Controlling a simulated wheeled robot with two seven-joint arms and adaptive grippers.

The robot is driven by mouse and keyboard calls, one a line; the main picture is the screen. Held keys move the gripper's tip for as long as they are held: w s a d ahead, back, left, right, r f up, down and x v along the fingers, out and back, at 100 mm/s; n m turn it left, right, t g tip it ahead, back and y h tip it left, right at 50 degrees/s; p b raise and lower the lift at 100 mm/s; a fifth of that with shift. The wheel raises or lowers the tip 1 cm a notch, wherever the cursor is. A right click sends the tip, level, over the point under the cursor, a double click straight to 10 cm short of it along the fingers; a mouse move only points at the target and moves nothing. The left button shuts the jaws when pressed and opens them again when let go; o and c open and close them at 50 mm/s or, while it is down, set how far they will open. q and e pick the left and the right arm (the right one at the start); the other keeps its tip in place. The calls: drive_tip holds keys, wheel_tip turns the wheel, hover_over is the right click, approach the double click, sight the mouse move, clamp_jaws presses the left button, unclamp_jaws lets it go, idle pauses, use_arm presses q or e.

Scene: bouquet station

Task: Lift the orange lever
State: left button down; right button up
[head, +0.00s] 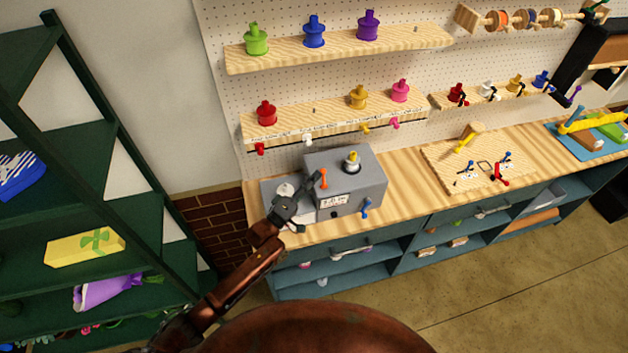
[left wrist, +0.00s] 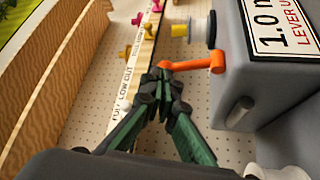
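My left gripper (head: 310,186) is just left of the lever. In the left wrist view the fingers (left wrist: 162,82) come together at the tips, close by the lever's rounded end. I cannot tell whether they touch it. Nothing shows between the fingers. My right gripper is not in view.
A blue lever (head: 365,209) is on the box's lower right front, and a white label (head: 335,200) is beside it. A yellow-topped spool (head: 352,161) is on the box. Shelves with coloured spools (head: 266,113) are above. Bare bench (head: 408,190) lies to the right.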

use_arm(q)
drive_tip(key=shift+r, duration=0.1)
drive_tip(key=s+r+b+v, duration=0.1)
drive_tip(key=r+v, duration=0.2)
drive_tip(key=v, duration=1)
drive_tip(key=shift+s+f+b, duration=0.2)
drive_tip(key=shift+f+b, duration=0.2)
drive_tip(key=shift+f, duration=0.05)
drive_tip(key=shift+a, duration=0.15)
